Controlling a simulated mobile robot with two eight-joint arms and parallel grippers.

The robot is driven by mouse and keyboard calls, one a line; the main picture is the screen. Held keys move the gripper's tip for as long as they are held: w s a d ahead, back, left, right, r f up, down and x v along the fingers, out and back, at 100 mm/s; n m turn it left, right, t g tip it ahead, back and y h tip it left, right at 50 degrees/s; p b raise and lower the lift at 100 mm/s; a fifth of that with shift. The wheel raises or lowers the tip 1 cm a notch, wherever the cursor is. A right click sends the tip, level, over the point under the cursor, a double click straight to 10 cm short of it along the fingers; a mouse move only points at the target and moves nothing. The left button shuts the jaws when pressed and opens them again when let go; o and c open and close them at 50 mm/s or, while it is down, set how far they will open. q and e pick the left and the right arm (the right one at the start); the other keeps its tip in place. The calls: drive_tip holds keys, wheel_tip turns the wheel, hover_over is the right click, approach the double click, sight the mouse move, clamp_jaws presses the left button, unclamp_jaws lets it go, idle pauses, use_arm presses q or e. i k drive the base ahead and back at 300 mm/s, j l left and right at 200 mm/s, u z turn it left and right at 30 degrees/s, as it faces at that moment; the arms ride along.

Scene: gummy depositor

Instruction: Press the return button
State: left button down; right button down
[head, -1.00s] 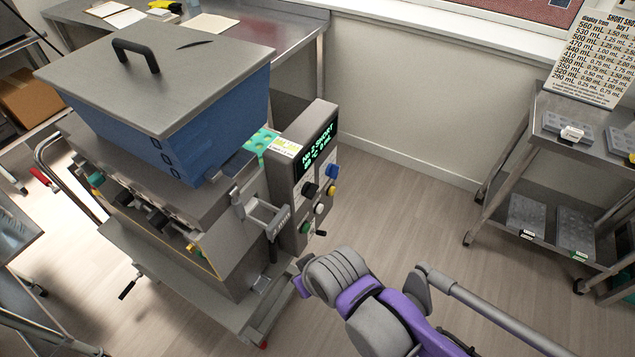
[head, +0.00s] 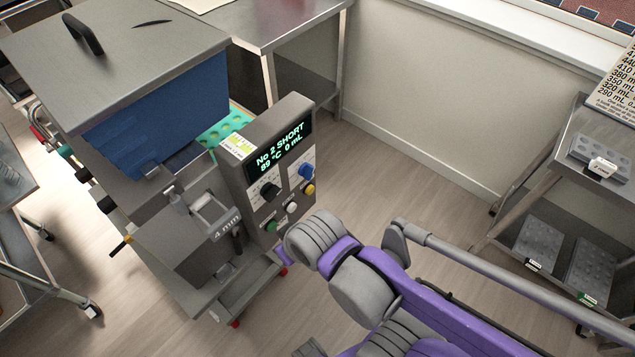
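The depositor's control panel (head: 268,165) faces me, with a lit display (head: 281,150) reading "No 2 SHORT", "89 °C 0 mL". Below it are a black knob (head: 270,191), a blue control (head: 306,171), a yellow button (head: 308,189), a white button (head: 292,208) and a green button (head: 270,226). The small labels are too blurred to tell which is the return button. My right arm comes in from the lower right. A purple part of my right gripper (head: 284,257) shows below the panel, apart from the buttons; the wrist hides its fingers. My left gripper is out of view.
The blue hopper (head: 165,115) with a grey lid (head: 115,55) stands left of the panel. A green mold (head: 222,127) lies behind it. A steel table (head: 275,22) is at the back and a steel cart (head: 560,170) at the right. Floor between is clear.

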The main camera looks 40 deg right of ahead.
sight(308, 190)
drive_tip(key=k+l, duration=0.1)
drive_tip(key=l, duration=0.65)
drive_tip(key=k+l+u, duration=0.1)
drive_tip(key=l, duration=0.3)
drive_tip(key=k+l, duration=0.15)
drive_tip(key=l, duration=0.2)
drive_tip(key=k+l+u, duration=0.1)
drive_tip(key=l, duration=0.3)
drive_tip(key=k+l, duration=0.1)
drive_tip(key=l, duration=0.25)
